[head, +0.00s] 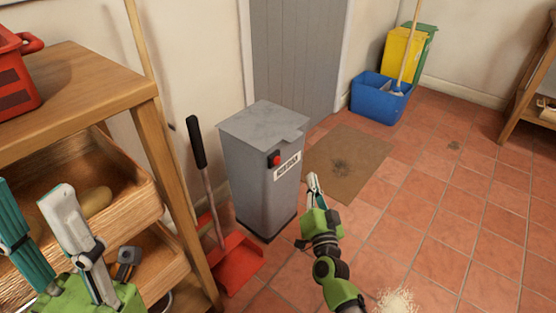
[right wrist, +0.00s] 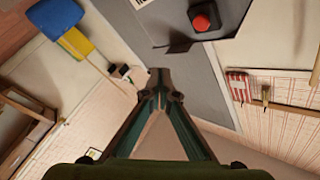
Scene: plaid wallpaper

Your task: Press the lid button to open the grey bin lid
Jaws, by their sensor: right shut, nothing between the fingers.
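The grey bin (head: 260,185) stands upright on the tiled floor with its flat lid (head: 262,122) down. The red lid button (head: 275,160) sits on a dark plate high on the bin's front, left of a white label (head: 287,166). My right gripper (head: 313,181) is shut and empty, in front of the bin, to the right of and lower in the picture than the button. In the right wrist view the button (right wrist: 202,17) shows at the top, beyond and right of the closed fingertips (right wrist: 158,76). My left gripper (head: 38,210) is open and empty at the lower left, before the wooden shelf.
A wooden shelf unit (head: 110,88) with trays stands at left. A red dustpan (head: 238,265) with a long black handle is beside the bin's left. A brown mat (head: 350,165) lies right of the bin. A blue bucket (head: 378,100) stands behind; floor at right is mostly clear.

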